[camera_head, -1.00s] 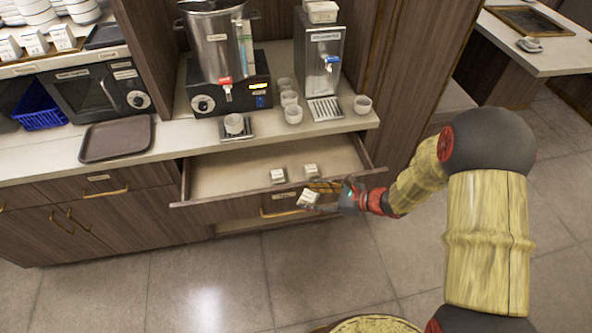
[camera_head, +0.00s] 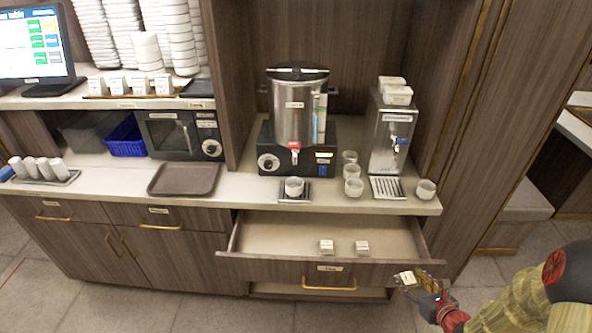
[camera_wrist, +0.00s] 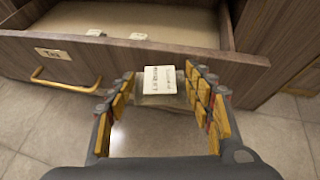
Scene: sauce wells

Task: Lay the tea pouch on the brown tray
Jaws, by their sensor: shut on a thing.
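My gripper (camera_head: 418,284) is shut on a small white tea pouch (camera_wrist: 160,79) with dark print. In the wrist view the pouch lies between the fingertips, and it also shows in the head view (camera_head: 406,279). My gripper holds it in front of the open drawer's right front corner, beyond the counter. The brown tray (camera_head: 183,180) lies flat and empty on the counter at the left, in front of the microwave. It is out of the wrist view.
The open drawer (camera_head: 270,232) holds two more white pouches (camera_head: 326,246). White cups (camera_head: 353,187) stand by the urn (camera_head: 299,110) and the dispenser (camera_head: 392,140). A blue basket (camera_head: 126,138) and a microwave (camera_head: 180,135) stand behind the tray.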

